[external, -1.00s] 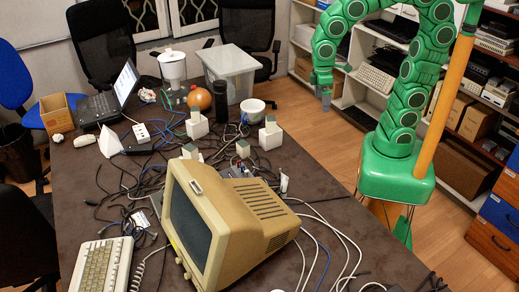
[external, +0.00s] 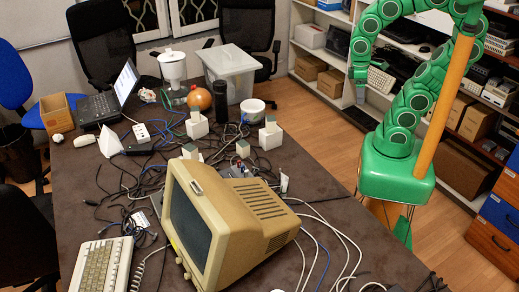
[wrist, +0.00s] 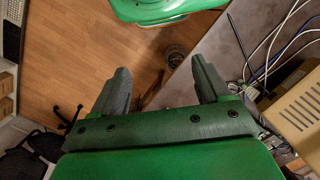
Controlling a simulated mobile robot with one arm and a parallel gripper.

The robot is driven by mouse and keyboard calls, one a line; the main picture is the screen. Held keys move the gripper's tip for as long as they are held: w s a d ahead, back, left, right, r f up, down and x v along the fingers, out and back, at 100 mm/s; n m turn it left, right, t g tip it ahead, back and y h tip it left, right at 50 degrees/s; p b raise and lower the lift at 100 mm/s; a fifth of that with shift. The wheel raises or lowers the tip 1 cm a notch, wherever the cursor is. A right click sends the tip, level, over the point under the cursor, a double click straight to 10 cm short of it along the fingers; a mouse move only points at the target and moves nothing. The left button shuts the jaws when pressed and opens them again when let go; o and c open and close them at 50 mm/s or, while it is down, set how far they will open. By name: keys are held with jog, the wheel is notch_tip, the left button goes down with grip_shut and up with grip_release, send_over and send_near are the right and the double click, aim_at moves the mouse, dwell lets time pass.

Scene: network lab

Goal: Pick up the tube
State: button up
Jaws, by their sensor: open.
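A dark upright cylinder (external: 220,101) stands on the far part of the table, beside the orange ball and a white tub; it may be the tube, but I cannot tell for sure. No tube is clear in the wrist view. My gripper (external: 361,96) hangs pointing down, to the right of the table and well away from the cylinder. In the wrist view my gripper (wrist: 160,66) has its two grey fingers spread apart, with nothing between them.
The brown table (external: 330,190) carries a beige monitor (external: 230,220), a keyboard (external: 103,265), a laptop (external: 115,95), white blocks and tangled cables. Shelves (external: 345,90) line the wall. Wooden floor (wrist: 75,50) lies below my gripper.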

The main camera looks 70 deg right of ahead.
jog(key=shift+c, duration=1.2)
jog(key=w+a+f+m+g+y, duration=0.1)
jog(key=w+a+f+y, duration=0.25)
jog(key=a, duration=0.25)
jog(key=w+a+f+m+g+y, duration=0.1)
jog(key=w+a+f+y, duration=0.15)
jog(key=w+a, duration=0.2)
jog(key=m+t+y, duration=0.2)
jog(key=m+y, duration=0.4)
jog(key=m, duration=0.4)
send_near(285, 182)
jog(key=s+r, duration=0.4)
jog(key=w+f+m, duration=0.1)
jog(key=f+m, duration=0.1)
jog(key=w+d+f+m+t, duration=0.1)
jog(key=f+m, duration=0.1)
jog(key=f, duration=0.1)
jog(key=w+f+m, duration=0.1)
jog(key=f+m, duration=0.1)
jog(key=f, duration=0.1)
jog(key=shift+w+d+f+t+y, duration=0.1)
jog(key=shift+w+d+t+y, duration=0.1)
jog(key=shift+t+y, duration=0.2)
jog(key=shift+x, duration=3.95)
jog(key=shift+s+d, duration=0.1)
